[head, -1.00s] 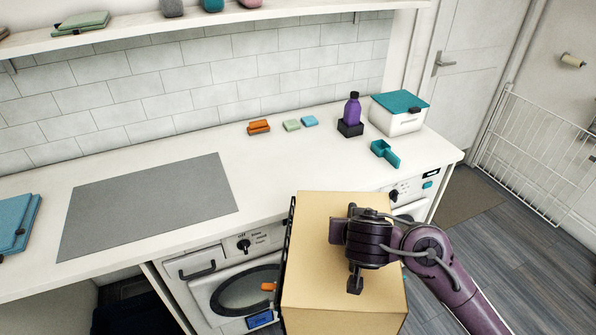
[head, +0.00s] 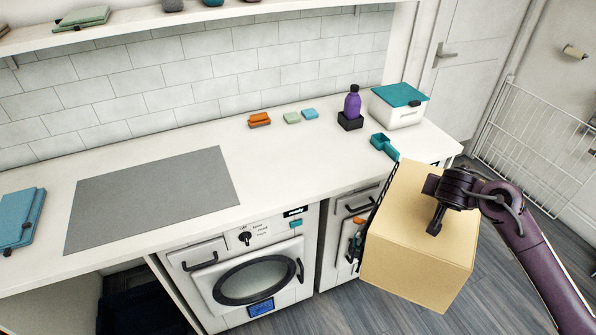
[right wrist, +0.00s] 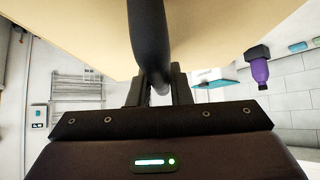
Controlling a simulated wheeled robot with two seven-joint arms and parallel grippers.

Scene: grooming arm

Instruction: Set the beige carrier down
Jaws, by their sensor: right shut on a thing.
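The beige carrier (head: 420,260) is a large box at the lower right of the head view. It hangs in front of the counter's right part, with grey floor visible below and beside it. It is tilted in the picture, and its dark barred side (head: 377,215) faces left. My right gripper (head: 437,218) is over its top, shut on its dark handle. In the right wrist view the beige surface (right wrist: 70,30) fills the top, and the dark handle (right wrist: 150,45) runs down between the fingers (right wrist: 152,92). My left gripper is not in view.
The white counter (head: 270,165) holds a grey mat (head: 150,200), a teal scoop (head: 384,145), a purple bottle (head: 352,103) and a teal-lidded bin (head: 398,108). A washing machine (head: 250,275) stands below. A white gate (head: 535,140) is at the right. The mat is bare.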

